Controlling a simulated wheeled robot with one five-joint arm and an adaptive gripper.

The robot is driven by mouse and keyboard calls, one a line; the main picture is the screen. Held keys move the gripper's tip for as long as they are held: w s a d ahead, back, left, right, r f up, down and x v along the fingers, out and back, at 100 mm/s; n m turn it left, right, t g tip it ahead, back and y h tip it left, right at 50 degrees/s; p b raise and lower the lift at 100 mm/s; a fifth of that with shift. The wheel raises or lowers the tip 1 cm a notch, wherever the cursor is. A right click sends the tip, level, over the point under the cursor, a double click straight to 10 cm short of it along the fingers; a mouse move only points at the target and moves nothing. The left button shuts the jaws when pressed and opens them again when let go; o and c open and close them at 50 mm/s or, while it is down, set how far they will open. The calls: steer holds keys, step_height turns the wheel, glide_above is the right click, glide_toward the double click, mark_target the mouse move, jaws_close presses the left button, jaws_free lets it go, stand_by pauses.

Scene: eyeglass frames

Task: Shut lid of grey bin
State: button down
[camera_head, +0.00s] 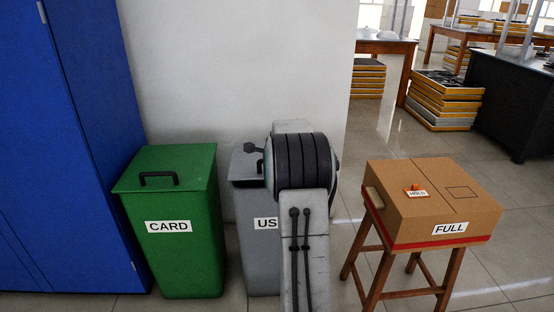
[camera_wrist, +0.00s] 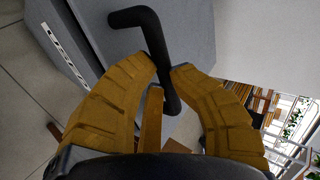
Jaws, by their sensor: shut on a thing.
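The grey bin (camera_head: 258,215) stands at the middle of the head view, with a white label reading "US" before my arm cuts it off. Its grey lid (camera_head: 242,170) is partly hidden behind my arm; it looks roughly level, but I cannot tell whether it is fully down. In the wrist view the lid (camera_wrist: 190,35) fills the upper middle, with a dark bent handle (camera_wrist: 142,17) on it. My gripper (camera_wrist: 167,70) has its yellow fingers on either side of this handle and is shut on it. The head view mostly hides the gripper behind my arm.
A green bin (camera_head: 180,240) labelled CARD, its lid down, stands left of the grey bin, beside a blue cabinet (camera_head: 70,130). A cardboard box (camera_head: 430,205) labelled FULL sits on a wooden stool (camera_head: 375,275) at right. A white wall (camera_head: 235,70) stands behind the bins.

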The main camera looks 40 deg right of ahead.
steer(key=f, duration=0.1)
steer(key=f+b, duration=0.1)
steer(key=f, duration=0.1)
steer(key=shift+s+a, duration=0.1)
steer(key=shift+s, duration=0.1)
steer(key=shift+r, duration=0.15)
steer(key=c, duration=1)
jaws_free()
steer(key=shift+v, duration=5.95)
steer(key=shift+w, duration=0.1)
